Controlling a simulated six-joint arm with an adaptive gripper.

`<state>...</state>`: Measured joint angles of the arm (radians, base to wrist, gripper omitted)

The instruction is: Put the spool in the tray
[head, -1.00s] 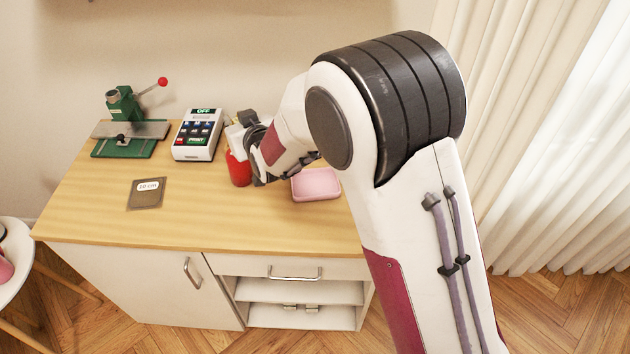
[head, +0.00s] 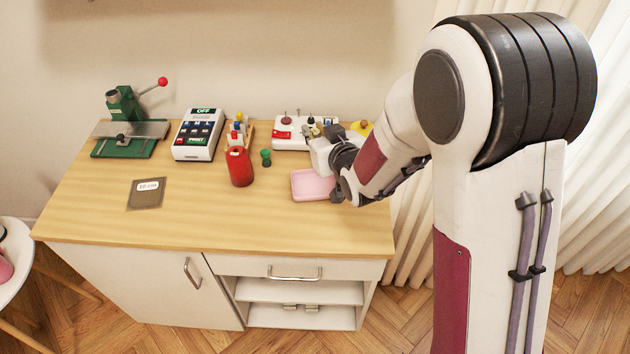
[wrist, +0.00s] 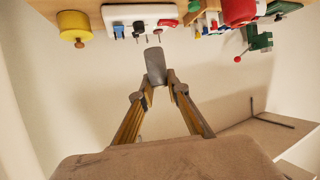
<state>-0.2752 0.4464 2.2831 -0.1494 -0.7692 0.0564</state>
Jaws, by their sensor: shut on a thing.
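A grey, rounded cylinder (wrist: 155,66), which looks like the spool, is between the fingertips of my gripper (wrist: 161,77) in the wrist view. The gripper is shut on it. In the head view my gripper (head: 337,193) is at the right edge of the pink tray (head: 313,199), and the arm comes in from the right. The held piece is hard to make out there, and I cannot tell how high it is above the table. The visible part of the tray is empty; its right end is partly hidden by the gripper.
A red can (head: 239,167) and a small green piece (head: 265,157) stand left of the tray. Behind it are a white device with knobs (head: 292,142) and a yellow round thing (head: 360,127).

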